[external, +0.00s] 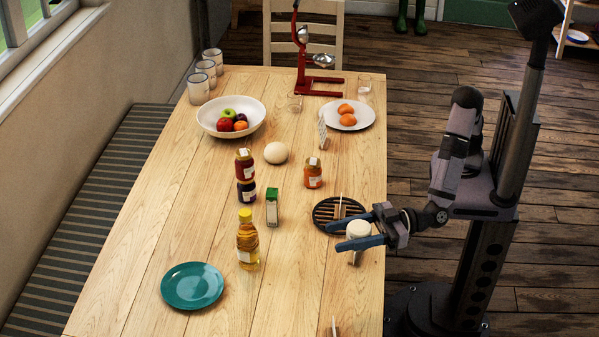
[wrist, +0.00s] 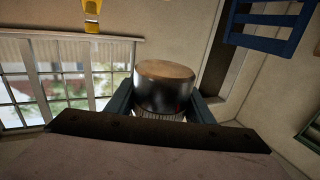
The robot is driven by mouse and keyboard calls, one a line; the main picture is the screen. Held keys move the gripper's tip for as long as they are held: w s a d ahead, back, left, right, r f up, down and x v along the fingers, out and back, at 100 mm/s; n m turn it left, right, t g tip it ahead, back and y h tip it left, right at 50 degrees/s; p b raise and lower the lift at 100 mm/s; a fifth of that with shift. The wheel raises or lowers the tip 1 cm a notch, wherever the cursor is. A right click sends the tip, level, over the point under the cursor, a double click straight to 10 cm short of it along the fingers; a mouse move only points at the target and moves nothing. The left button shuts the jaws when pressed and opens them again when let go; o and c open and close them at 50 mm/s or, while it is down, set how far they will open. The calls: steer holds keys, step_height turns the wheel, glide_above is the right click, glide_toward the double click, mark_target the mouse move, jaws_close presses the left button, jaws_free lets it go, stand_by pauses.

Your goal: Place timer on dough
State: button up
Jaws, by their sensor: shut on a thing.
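The timer (external: 357,230) is a small, pale, round-topped object between the blue fingers of my gripper (external: 356,232), near the table's right edge. In the wrist view the held timer (wrist: 164,86) looks like a short cylinder with a tan end and a dark, shiny side, with a finger on each side. My gripper is shut on it. The dough (external: 276,152) is a smooth cream ball on the middle of the table, farther back and left of my gripper. Nothing rests on top of it. The dough is not visible in the wrist view.
A black slatted trivet (external: 324,213) lies just behind my gripper. An orange-labelled jar (external: 313,174), stacked jars (external: 245,165), a green-topped carton (external: 272,207) and an oil bottle (external: 247,243) stand around mid-table. A fruit bowl (external: 206,120) and teal plate (external: 192,286) are farther left.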

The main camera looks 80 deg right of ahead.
step_height(320, 180, up, 2)
steer(key=w+d+m+t+h+b, duration=0.1)
steer(key=w+d+m+h+b, duration=0.4)
steer(key=w+d, duration=2)
steer(key=m+h, duration=0.3)
steer(key=h, duration=0.5)
glide_above(276, 152)
steer(key=w+d, duration=0.4)
steer(key=shift+w+f+b, duration=0.15)
steer(key=shift+f+b, duration=0.15)
steer(key=shift+f, duration=7.45)
steer(key=shift+f, duration=0.1)
